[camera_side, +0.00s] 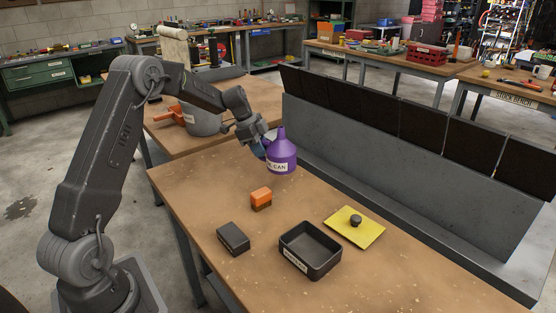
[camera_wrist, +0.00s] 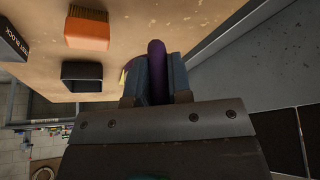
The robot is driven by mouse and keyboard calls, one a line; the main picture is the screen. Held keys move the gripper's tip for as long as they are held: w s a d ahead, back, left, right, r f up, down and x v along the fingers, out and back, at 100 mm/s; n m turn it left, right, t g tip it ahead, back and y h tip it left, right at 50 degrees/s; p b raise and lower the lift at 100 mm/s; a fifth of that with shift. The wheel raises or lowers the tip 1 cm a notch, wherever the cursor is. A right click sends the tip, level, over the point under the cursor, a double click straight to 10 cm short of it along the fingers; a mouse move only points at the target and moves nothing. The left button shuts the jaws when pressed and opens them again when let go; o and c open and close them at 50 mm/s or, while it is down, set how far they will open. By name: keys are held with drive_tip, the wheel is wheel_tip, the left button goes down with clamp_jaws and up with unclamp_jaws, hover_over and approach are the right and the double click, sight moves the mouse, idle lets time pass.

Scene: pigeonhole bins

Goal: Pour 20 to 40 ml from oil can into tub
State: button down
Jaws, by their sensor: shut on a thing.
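The purple oil can (camera_side: 283,155) is upright at the far end of the table, close to the grey bin unit. Its spout points up and a white label faces the side camera. My gripper (camera_side: 264,147) is shut on the can from the left. In the wrist view, a purple part of the can (camera_wrist: 157,72) is between the two jaws (camera_wrist: 157,85). I cannot tell whether its base touches the table. The black open tub (camera_side: 310,250) stands at the near side of the table, with a label on its front; its visible inside looks empty.
The grey bin unit (camera_side: 390,170) with dark panels runs along the right. Table between can and tub is mostly clear.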

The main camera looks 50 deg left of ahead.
drive_tip(key=s+d+f+m+g+y, duration=0.1)
drive_tip(key=s+d+m+y, duration=0.1)
drive_tip(key=s+d, duration=0.35)
drive_tip(key=s+d+f+m+g+y, duration=0.1)
drive_tip(key=s+d+f+m+y, duration=0.15)
drive_tip(key=d, duration=0.55)
drive_tip(key=d+r+y, duration=0.6)
drive_tip(key=y, duration=0.6)
drive_tip(key=shift+d+m, duration=0.15)
drive_tip(key=shift+m, duration=0.3)
